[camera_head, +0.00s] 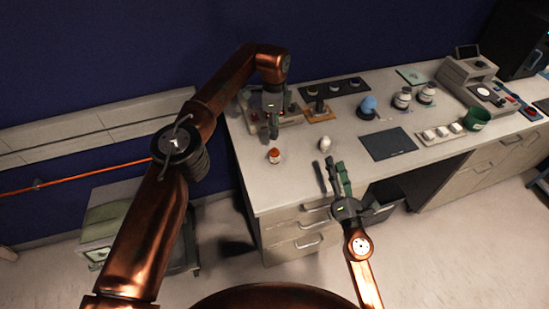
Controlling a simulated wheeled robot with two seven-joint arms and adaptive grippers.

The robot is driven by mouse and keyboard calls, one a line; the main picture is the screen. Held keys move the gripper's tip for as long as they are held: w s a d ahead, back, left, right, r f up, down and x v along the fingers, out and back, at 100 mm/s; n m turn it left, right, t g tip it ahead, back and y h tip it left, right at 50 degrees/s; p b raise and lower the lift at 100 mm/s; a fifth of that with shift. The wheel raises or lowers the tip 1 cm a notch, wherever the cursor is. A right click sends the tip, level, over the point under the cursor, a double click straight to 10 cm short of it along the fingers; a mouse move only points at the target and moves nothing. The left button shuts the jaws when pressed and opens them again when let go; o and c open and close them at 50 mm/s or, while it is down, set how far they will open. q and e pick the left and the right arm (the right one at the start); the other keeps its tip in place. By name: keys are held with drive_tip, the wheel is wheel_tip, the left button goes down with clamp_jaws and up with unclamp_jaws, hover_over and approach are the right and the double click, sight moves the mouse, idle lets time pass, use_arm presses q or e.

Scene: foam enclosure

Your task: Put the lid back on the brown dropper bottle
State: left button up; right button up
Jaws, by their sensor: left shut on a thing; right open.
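A small brown-orange bottle with a pale label (274,156) stands upright near the front left of the bench. My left gripper (273,133) points down just behind and above it in the picture, apart from it. It is shut on a small dark thing that I take to be the lid; its shape is mostly hidden by the fingers. My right gripper (330,178) is open and empty at the bench's front edge, to the right of the bottle.
A white rounded object (325,144) stands between the grippers. A rack (290,115) and an orange-brown stand (320,114) are behind. A dark mat (388,143), a blue round object (368,104) and a green cup (477,119) lie right. Clear bench surrounds the bottle.

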sight(276, 152)
use_arm(q)
drive_tip(key=shift+w+r+n, duration=0.15)
drive_tip(key=shift+w+n, duration=0.1)
drive_tip(key=shift+n, duration=0.15)
use_arm(e)
drive_tip(key=a+n+y, duration=0.1)
drive_tip(key=a+n, duration=0.2)
drive_tip(key=w+a+f+n+g+y, duration=0.1)
drive_tip(key=a+n+y, duration=0.1)
drive_tip(key=a+n, duration=0.1)
drive_tip(key=a+f+n+g+y, duration=0.1)
drive_tip(key=a+n+y, duration=0.1)
drive_tip(key=a+n, duration=0.1)
drive_tip(key=shift+w+a+f, duration=0.1)
drive_tip(key=shift+w+a, duration=0.1)
drive_tip(key=shift+w, duration=0.15)
use_arm(q)
drive_tip(key=shift+r, duration=0.15)
use_arm(e)
drive_tip(key=a+f+n+g, duration=0.1)
drive_tip(key=a+f+n, duration=0.1)
drive_tip(key=a+f+n+g+y, duration=0.1)
drive_tip(key=a+n+g, duration=0.1)
drive_tip(key=shift+w+a+f+n, duration=0.15)
drive_tip(key=shift+w+f+n, duration=0.05)
drive_tip(key=shift+f+n, duration=0.2)
drive_tip(key=shift+w+r, duration=0.1)
drive_tip(key=x, duration=1.2)
drive_tip(key=shift+a, duration=0.1)
drive_tip(key=shift+c, duration=0.6)
